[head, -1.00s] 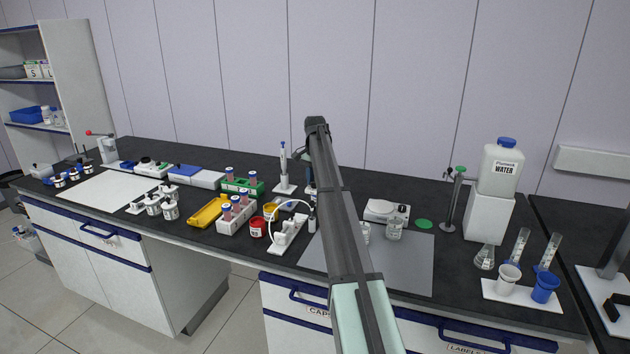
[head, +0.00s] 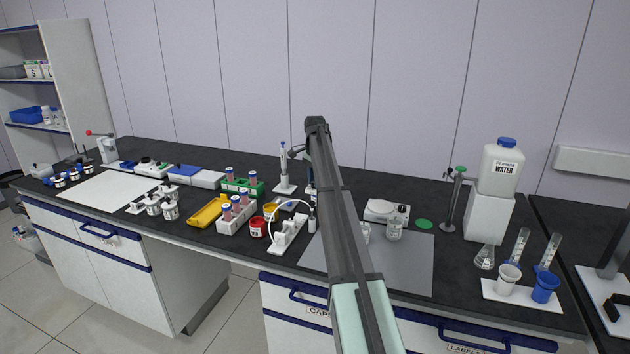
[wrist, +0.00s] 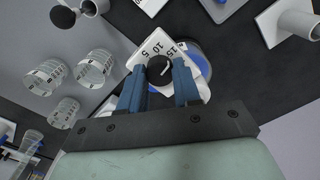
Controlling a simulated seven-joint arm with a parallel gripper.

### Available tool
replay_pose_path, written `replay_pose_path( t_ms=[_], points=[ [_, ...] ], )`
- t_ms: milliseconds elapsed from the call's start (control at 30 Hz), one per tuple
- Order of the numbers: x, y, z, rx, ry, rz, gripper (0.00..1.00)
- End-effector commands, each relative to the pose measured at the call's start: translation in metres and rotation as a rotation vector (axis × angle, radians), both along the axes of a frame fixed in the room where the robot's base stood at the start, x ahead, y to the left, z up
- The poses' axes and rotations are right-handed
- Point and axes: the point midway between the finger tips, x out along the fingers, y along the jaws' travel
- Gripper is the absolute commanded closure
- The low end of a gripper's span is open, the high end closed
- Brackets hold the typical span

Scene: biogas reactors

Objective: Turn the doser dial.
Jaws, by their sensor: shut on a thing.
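The doser dial is a dark round knob (wrist: 160,69) with a pale pointer line, seen in the wrist view. It sits on a white plate (wrist: 157,46) marked 5, 10 and 15. My gripper (wrist: 160,80) has its two blue fingers on either side of the knob, shut on it. A blue-rimmed round part shows behind the plate. In the head view my arm hides the dial and the gripper.
Clear glass beakers (wrist: 95,66) stand left of the dial in the wrist view. In the head view, a white tubed device (head: 288,235), a pipette stand (head: 285,188) and a small balance (head: 386,210) flank my arm. A grey mat (head: 410,262) lies below it.

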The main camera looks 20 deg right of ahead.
Motion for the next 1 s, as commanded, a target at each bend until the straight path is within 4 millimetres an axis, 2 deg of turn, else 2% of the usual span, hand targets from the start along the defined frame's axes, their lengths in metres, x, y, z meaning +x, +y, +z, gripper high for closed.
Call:
replay_pose_path(
  t_ms=[100,133,400,633,767,1000],
  points=[
    [0.001,-0.001,0.001,-0.003,-0.004,0.000,0.98],
    [0.001,-0.001,0.001,-0.003,-0.004,0.000,0.67],
    [0.001,-0.001,0.001,-0.002,-0.001,0.001,0.42],
    [0.000,0.000,0.001,-0.001,-0.001,0.001,0.42],
    [0.001,0.000,0.008,-0.001,-0.002,0.001,0.42],
    [0.002,-0.001,0.045,-0.001,-0.003,0.001,0.42]
  ],
)
